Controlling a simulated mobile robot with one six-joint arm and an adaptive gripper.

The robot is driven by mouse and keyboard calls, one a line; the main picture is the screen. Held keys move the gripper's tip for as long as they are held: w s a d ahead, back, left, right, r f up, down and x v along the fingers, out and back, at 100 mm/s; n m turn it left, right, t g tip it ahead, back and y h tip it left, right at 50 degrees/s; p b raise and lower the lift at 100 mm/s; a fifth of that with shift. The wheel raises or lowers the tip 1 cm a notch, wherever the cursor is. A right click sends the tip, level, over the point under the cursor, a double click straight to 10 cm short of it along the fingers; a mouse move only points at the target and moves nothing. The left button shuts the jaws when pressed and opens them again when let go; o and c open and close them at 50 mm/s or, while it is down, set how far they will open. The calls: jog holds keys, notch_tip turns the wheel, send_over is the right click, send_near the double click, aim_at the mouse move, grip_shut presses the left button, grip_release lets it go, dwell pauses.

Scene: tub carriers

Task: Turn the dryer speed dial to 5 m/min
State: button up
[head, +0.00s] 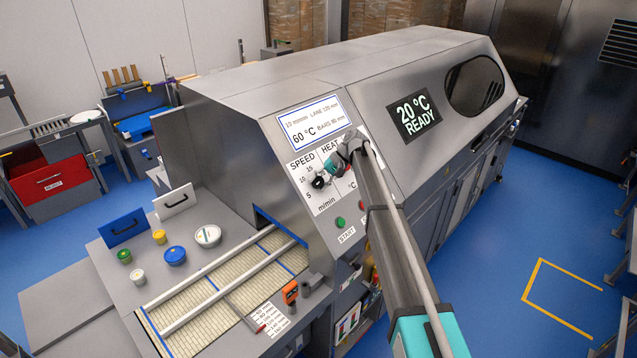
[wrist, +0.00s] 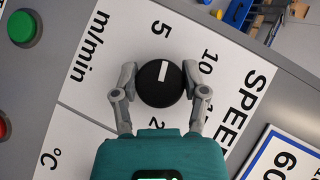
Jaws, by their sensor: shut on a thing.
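The black speed dial (wrist: 160,84) with a white pointer mark sits on the white SPEED label of the dryer panel. In the wrist view its mark points up the picture, roughly at the printed 5 (wrist: 162,28), with the 10 (wrist: 209,56) to the right. My gripper (wrist: 161,92) has one finger on each side of the dial and is shut on it. In the head view the dial (head: 319,182) shows beside my gripper (head: 326,178). The dryer's display (head: 314,121) has small text that looks like 10 m/min, above 60 °C.
A green START button (head: 340,222) and a red button (head: 362,205) sit below the labels. A READY screen (head: 414,115) is to the right. Small tubs, including a blue one (head: 175,256), stand left of the conveyor (head: 207,302).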

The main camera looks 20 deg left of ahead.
jog(key=o, duration=1.1)
jog(key=shift+o, duration=0.2)
jog(key=shift+f, duration=0.1)
